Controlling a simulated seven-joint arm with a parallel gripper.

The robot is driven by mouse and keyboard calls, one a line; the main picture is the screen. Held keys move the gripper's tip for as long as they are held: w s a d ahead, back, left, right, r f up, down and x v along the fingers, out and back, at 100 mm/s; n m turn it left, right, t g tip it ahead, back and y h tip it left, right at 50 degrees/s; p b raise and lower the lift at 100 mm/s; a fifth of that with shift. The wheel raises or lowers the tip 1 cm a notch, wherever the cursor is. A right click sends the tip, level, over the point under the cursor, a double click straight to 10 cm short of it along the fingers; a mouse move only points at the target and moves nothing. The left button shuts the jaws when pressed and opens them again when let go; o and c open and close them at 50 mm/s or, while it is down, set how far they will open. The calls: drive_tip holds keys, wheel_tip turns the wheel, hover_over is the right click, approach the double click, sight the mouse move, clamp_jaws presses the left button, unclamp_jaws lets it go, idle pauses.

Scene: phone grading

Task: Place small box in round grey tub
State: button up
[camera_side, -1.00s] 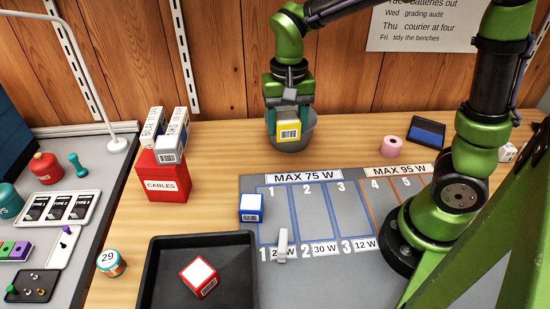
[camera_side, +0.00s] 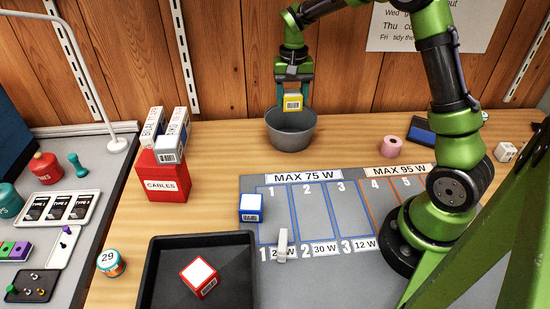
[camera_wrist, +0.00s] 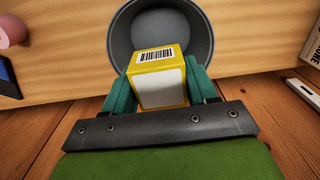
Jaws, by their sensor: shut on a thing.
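The small box (camera_side: 292,102) is yellow and white with a barcode label. My gripper (camera_side: 293,96) is shut on it and holds it in the air over the round grey tub (camera_side: 291,138). In the wrist view the small box (camera_wrist: 160,78) sits between the two teal fingers of my gripper (camera_wrist: 162,92). The grey tub (camera_wrist: 200,35) shows behind it there, its bottom partly hidden by the box. The tub stands on the wooden bench near the back wall.
A pink roll (camera_side: 391,146) lies to the right of the tub. A red cables bin (camera_side: 160,180) holding white boxes stands to the left. A grey mat (camera_side: 320,220) with a blue box (camera_side: 251,207) and a black tray (camera_side: 160,270) with a red box (camera_side: 199,278) lie in front.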

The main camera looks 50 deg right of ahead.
wheel_tip(320, 180, down, 11)
drive_tip(key=shift+f, duration=0.1)
idle(0.4)
drive_tip(key=shift+f, duration=0.1)
drive_tip(key=o, duration=1.1)
wheel_tip(320, 180, up, 12)
drive_tip(key=shift+r, duration=0.1)
drive_tip(key=s+a+r+n+t, duration=0.1)
drive_tip(key=s+a+r+t, duration=0.1)
drive_tip(key=s, duration=0.4)
drive_tip(key=s+a+r+n+t+y, duration=0.1)
drive_tip(key=s+a+r+n+t, duration=0.1)
drive_tip(key=s+a+r, duration=0.3)
drive_tip(key=s+a+r+n+t+y, duration=0.1)
drive_tip(key=s+a+r+n+t, duration=0.1)
drive_tip(key=s+a, duration=0.5)
drive_tip(key=shift+s+r+t, duration=0.3)
drive_tip(key=shift+s+r, duration=0.15)
drive_tip(key=shift+r, duration=0.2)
drive_tip(key=shift+s+r+t, duration=0.3)
drive_tip(key=shift+s+r, duration=0.15)
drive_tip(key=shift+r, duration=0.15)
